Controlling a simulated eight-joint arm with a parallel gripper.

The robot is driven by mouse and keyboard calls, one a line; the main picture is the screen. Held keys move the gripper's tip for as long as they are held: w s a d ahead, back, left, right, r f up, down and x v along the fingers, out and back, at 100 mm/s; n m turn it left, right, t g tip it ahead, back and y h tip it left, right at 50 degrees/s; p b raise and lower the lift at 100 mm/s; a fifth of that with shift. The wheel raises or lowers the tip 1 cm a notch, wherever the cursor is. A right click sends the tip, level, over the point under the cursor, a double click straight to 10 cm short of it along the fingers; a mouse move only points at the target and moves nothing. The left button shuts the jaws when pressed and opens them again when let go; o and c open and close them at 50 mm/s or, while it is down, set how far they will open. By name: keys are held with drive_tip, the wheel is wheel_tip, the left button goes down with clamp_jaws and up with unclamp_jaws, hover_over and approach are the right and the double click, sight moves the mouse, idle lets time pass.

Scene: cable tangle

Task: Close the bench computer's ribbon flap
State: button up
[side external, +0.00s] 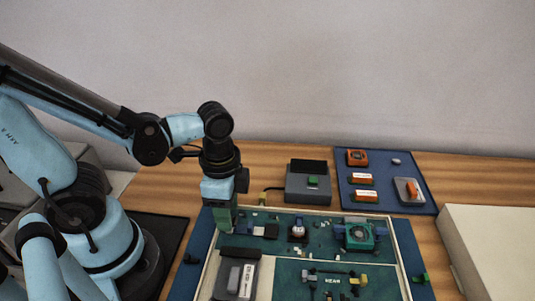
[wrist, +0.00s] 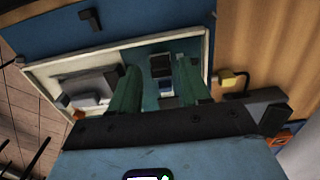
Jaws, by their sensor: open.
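The bench computer (side external: 289,279) is a green circuit board in a cream-rimmed tray, with small parts and a fan block on it. It also shows in the wrist view, where its cream rim (wrist: 50,66) is clear. My gripper (side external: 224,222) points down over the board's back left part, close above it. In the wrist view my gripper (wrist: 157,66) has its two green fingers apart, with nothing held between them. A dark connector-like part (wrist: 161,66) with blue and white pieces shows between the fingers. I cannot tell for certain which part is the ribbon flap or how far it stands open.
A grey unit (side external: 236,275) fills the tray's front left. A grey box (side external: 308,183) with a green button and a yellow-ended cable stands behind the tray. A blue mat (side external: 380,199) with orange parts lies back right, and a white block (side external: 500,240) stands at right.

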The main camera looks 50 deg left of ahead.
drive_tip(key=shift+f, duration=0.55)
drive_tip(key=shift+c, duration=0.2)
clamp_jaws()
drive_tip(key=shift+w+d+f+g+y, duration=0.1)
drive_tip(key=shift+w+d+g+y, duration=0.2)
drive_tip(key=shift+g+y, duration=0.55)
drive_tip(key=shift+w+d+f+g+y, duration=0.1)
drive_tip(key=shift+w+d+g+y, duration=0.15)
drive_tip(key=shift+g+y, duration=0.6)
drive_tip(key=shift+o, duration=0.2)
unclamp_jaws()
